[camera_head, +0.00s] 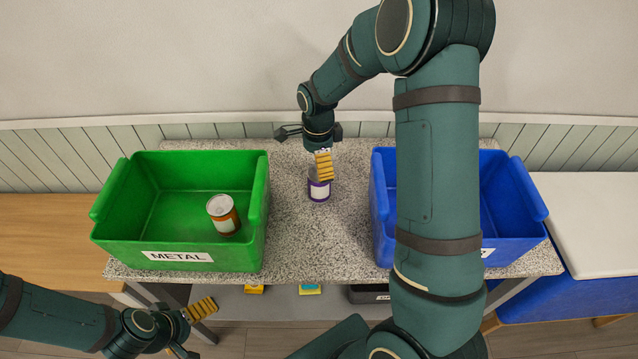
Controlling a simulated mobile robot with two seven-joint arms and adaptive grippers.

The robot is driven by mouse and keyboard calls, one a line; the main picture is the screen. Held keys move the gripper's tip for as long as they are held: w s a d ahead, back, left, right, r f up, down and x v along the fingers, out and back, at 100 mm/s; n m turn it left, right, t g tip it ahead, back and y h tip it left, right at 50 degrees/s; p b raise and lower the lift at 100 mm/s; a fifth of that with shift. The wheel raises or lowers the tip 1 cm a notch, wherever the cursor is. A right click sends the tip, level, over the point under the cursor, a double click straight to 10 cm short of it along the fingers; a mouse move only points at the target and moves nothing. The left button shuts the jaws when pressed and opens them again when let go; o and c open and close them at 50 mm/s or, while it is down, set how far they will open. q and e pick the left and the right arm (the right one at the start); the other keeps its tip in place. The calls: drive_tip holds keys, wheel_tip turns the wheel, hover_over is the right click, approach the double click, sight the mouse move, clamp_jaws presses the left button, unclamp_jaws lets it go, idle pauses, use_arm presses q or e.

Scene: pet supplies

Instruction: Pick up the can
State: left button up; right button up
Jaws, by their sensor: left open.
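A can (319,191) with a purple and white label stands upright on the speckled countertop (290,240), between the two bins. My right gripper (323,168) reaches over it from above. A yellow-padded finger hides the can's upper part, and I cannot tell whether the fingers hold it. A second can (224,214), orange and white with a silver lid, stands in the green bin (180,257) labelled METAL. My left gripper (192,330) is open and empty, low at the front left, apart from both cans.
A blue bin (525,215) stands on the right of the counter, partly hidden by my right arm. A wooden bench (50,225) is at the left. Small yellow items (254,289) lie on the shelf below. The counter's front middle is clear.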

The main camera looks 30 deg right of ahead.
sight(319, 184)
drive_tip(key=f, duration=0.5)
drive_tip(key=shift+w+d+f, duration=0.2)
drive_tip(key=shift+f, duration=0.1)
drive_tip(key=c, duration=1.1)
